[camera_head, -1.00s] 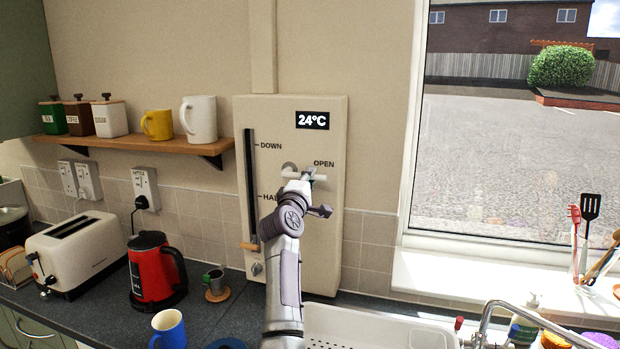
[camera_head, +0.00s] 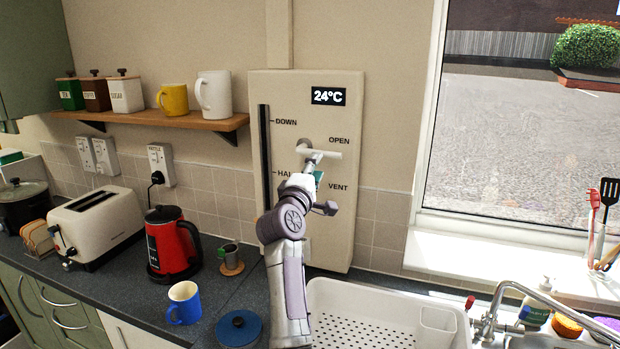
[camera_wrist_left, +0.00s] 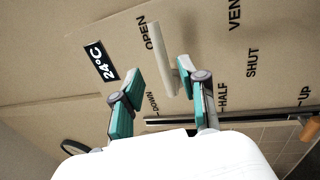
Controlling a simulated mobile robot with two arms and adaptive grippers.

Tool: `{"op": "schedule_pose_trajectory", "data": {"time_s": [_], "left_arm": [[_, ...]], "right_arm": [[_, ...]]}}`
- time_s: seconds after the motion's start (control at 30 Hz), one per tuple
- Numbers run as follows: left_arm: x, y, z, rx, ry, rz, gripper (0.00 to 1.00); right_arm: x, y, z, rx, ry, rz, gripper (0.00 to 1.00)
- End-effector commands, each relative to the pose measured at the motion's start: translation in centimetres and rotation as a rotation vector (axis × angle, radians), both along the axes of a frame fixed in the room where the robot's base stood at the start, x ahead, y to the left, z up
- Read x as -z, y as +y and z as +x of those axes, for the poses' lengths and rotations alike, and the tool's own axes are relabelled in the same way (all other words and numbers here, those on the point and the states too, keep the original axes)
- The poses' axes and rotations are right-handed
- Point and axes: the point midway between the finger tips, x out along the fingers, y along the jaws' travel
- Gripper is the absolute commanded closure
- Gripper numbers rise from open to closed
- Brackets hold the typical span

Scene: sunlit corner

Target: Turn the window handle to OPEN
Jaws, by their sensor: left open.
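The pale bar-shaped window handle (camera_head: 322,154) is on the cream wall panel (camera_head: 342,235). Its bar lies nearly level, with its right end just under the word OPEN and above VENT. In the left wrist view the handle (camera_wrist_left: 161,48) has one end beside OPEN; its other end shows between the fingers, closer to the right-hand one. My left gripper (camera_head: 308,177) is just below the handle in the head view. Its teal fingers stand apart in the wrist view (camera_wrist_left: 160,88), empty. I cannot tell whether they touch the handle. My right gripper is not in view.
A slider slot (camera_head: 265,150) runs down the panel's left side; its wooden knob (camera_wrist_left: 311,128) is near UP. A shelf (camera_head: 150,118) with mugs and canisters is left. Below are a red kettle (camera_head: 168,245), a blue mug (camera_head: 185,303) and the sink (camera_head: 375,300).

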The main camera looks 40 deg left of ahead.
Motion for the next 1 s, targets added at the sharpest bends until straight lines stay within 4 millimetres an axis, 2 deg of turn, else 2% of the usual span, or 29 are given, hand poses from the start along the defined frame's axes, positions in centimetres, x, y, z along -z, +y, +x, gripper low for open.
{"op": "schedule_pose_trajectory", "data": {"time_s": [0.1,0.3,1.0], "left_arm": [[0.5,-0.7,-2.1,-0.001,0.001,-0.001,0.58],[0.9,-1.2,-3.9,0.0,0.0,-0.002,0.58],[0.9,-1.3,-4.1,0.0,0.0,-0.001,0.58]], "right_arm": [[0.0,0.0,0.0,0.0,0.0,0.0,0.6],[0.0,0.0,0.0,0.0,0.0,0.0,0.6],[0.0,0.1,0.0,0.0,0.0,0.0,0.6]]}}
